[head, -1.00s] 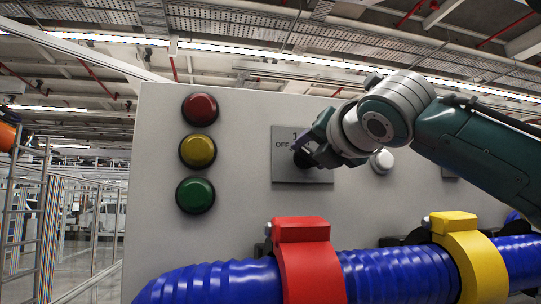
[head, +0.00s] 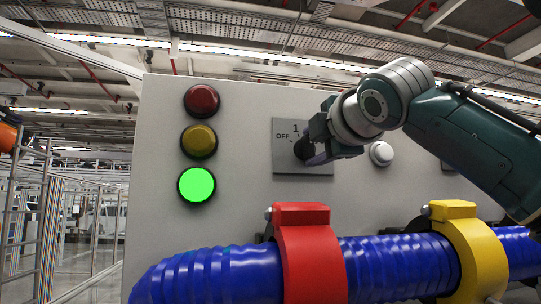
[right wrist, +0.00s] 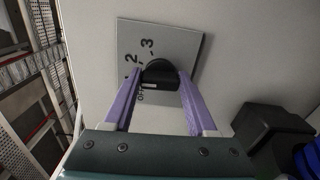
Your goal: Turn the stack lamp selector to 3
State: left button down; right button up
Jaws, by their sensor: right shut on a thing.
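The black selector knob (head: 303,149) sits on a grey plate (head: 286,164) on the panel. In the head view the marks OFF and 1 show on the plate. My right gripper (head: 313,152) is at the knob; in the right wrist view its two purple fingers (right wrist: 160,78) are shut on the sides of the knob (right wrist: 160,70). The marks 2 and 3 show on the plate (right wrist: 180,40) there, with OFF partly hidden. I cannot tell which mark the knob points to. The green stack lamp (head: 196,184) is lit; the yellow (head: 198,141) and red (head: 201,101) lamps are dark.
A white round button (head: 381,153) is on the panel right of the plate. Below, a thick blue corrugated hose (head: 210,276) runs across in a red clamp (head: 310,262) and a yellow clamp (head: 470,250). The panel (head: 250,100) is bare above the plate.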

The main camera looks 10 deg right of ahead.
jog(key=m+b, duration=0.1)
jog(key=m, duration=0.2)
jog(key=m+b, duration=0.1)
jog(key=m, duration=0.2)
jog(key=shift+f+m, duration=0.2)
jog(key=shift+m, duration=0.1)
jog(key=m+b, duration=0.1)
jog(key=m, duration=0.2)
jog(key=shift+a+m+b, duration=0.1)
jog(key=shift+m+b, duration=0.4)
jog(key=shift+m, duration=1.1)
jog(key=o, duration=1.4)
jog(key=shift+c, duration=0.2)
jog(key=shift+s+r, duration=0.1)
